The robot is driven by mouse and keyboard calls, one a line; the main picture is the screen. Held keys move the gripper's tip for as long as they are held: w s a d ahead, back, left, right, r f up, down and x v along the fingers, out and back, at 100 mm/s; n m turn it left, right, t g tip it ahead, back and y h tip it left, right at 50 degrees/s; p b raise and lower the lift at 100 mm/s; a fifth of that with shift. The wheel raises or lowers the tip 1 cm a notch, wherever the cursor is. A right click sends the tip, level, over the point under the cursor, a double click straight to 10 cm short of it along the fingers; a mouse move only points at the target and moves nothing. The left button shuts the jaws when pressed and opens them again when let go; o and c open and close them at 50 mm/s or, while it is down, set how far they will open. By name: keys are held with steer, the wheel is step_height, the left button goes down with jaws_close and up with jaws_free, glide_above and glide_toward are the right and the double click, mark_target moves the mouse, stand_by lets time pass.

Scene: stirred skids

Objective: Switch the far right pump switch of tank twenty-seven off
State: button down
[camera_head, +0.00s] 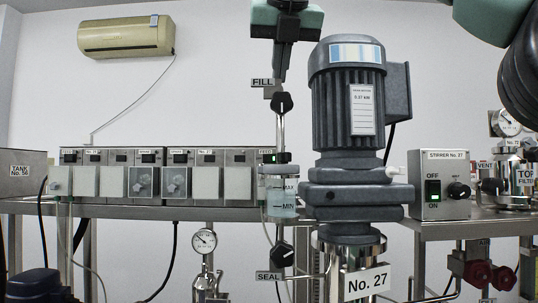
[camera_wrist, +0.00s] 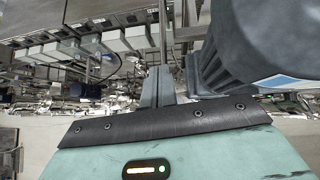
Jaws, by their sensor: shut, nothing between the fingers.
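A row of grey switch boxes (camera_head: 208,165) stands on the shelf at left, one marked No. 27. The rightmost switch (camera_head: 270,157) of the row, under a partly hidden label, glows green. The pipe and the clear seal pot (camera_head: 281,197) partly hide its box. My gripper (camera_head: 282,76) hangs pointing down above the FILL valve, well above the switch row and left of the big motor. Its fingers are shut and empty. In the wrist view my gripper (camera_wrist: 158,72) shows with its fingers together, the motor close at right and the boxes at upper left.
The large grey stirrer motor (camera_head: 347,95) stands right of my gripper. The FILL valve knob (camera_head: 282,103) and its pipe are below it. A STIRRER No. 27 box (camera_head: 443,185) with a green-lit switch stands at right. Open space lies above the switch boxes.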

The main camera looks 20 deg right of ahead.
steer(key=shift+w, duration=0.1)
steer(key=p, duration=0.3)
glide_toward(270, 158)
steer(key=w+f, duration=0.2)
steer(key=f, duration=0.1)
steer(key=w+f, duration=0.1)
steer(key=shift+f, duration=0.3)
steer(key=shift+w+f, duration=0.2)
steer(key=shift+w, duration=0.5)
steer(key=shift+d, duration=0.1)
